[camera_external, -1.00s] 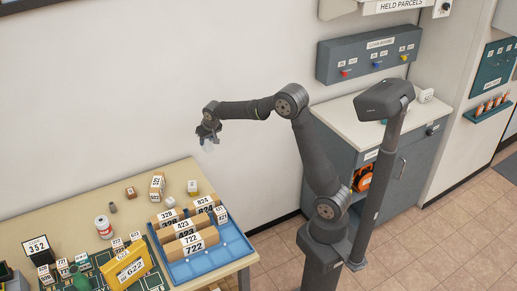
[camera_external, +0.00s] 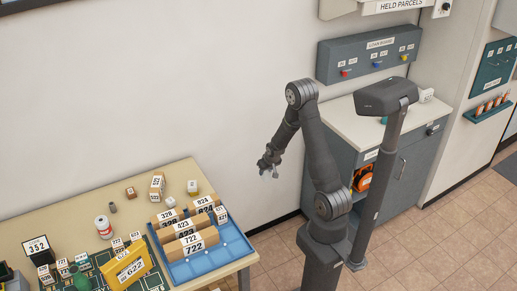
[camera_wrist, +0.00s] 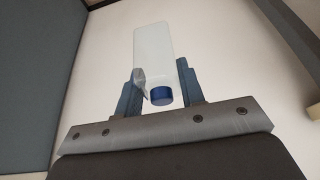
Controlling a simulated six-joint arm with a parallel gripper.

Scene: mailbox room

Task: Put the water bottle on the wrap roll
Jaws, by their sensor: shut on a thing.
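My gripper (camera_external: 268,167) hangs in front of the wall, to the right of the sorting table and left of the cabinet. It is shut on the water bottle (camera_wrist: 153,55), a pale translucent bottle with a blue cap (camera_wrist: 162,95). In the wrist view the bottle sits between the two fingers, cap toward the palm. In the external view only a small pale bit of the bottle (camera_external: 275,173) shows at the fingertips. I cannot tell for certain which thing is the wrap roll; an orange-and-black round item (camera_external: 362,178) sits in the cabinet's open shelf.
The grey cabinet (camera_external: 407,165) has a pale top, partly behind a dark post.

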